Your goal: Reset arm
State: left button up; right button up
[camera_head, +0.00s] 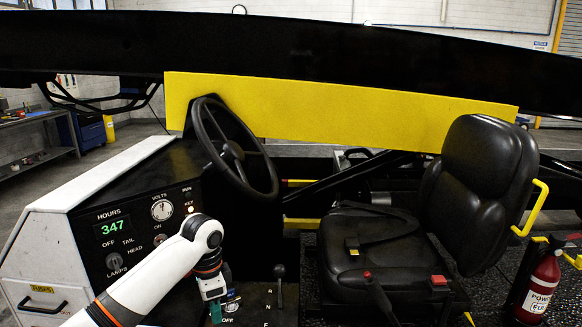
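My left arm comes in from the lower left, bent at a white joint in front of the dashboard (150,222). My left gripper (216,308) points down beside the lower console, close to a label reading OFF. Its fingers are small and partly cut off by the lower part of the picture, so I cannot tell whether it is open or shut, or whether it touches anything. My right gripper is not in view.
A black steering wheel (233,150) stands behind the arm. A gear lever (279,284) rises just right of the gripper. A black seat (385,256) and a red fire extinguisher (541,282) are at the right. A yellow panel (340,112) and black boom (300,52) span the back.

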pick_arm(q)
jog(key=s+f+n+t+h, duration=0.1)
jog(key=s+f+n, duration=0.1)
jog(key=f, duration=1)
jog(key=s+f+n, duration=0.2)
jog(key=f+n, duration=0.1)
jog(key=f, duration=0.9)
jog(key=s+a+f+n, duration=0.1)
jog(key=s+a+f, duration=0.1)
jog(key=s+f, duration=0.45)
jog(key=s+a+f+n, duration=0.1)
jog(key=s+f, duration=0.2)
jog(key=f, duration=0.6)
jog(key=s+a+f+n, duration=0.1)
jog(key=s+f, duration=0.4)
jog(key=s, duration=0.8)
jog(key=s+a+f+n, duration=0.1)
jog(key=s+f, duration=0.5)
jog(key=s, duration=0.7)
jog(key=s+a+f+n+y, duration=0.1)
jog(key=s+f, duration=0.4)
jog(key=s, duration=0.8)
jog(key=shift+s+a+f, duration=0.2)
jog(key=shift+s+f, duration=0.1)
jog(key=shift+f, duration=0.05)
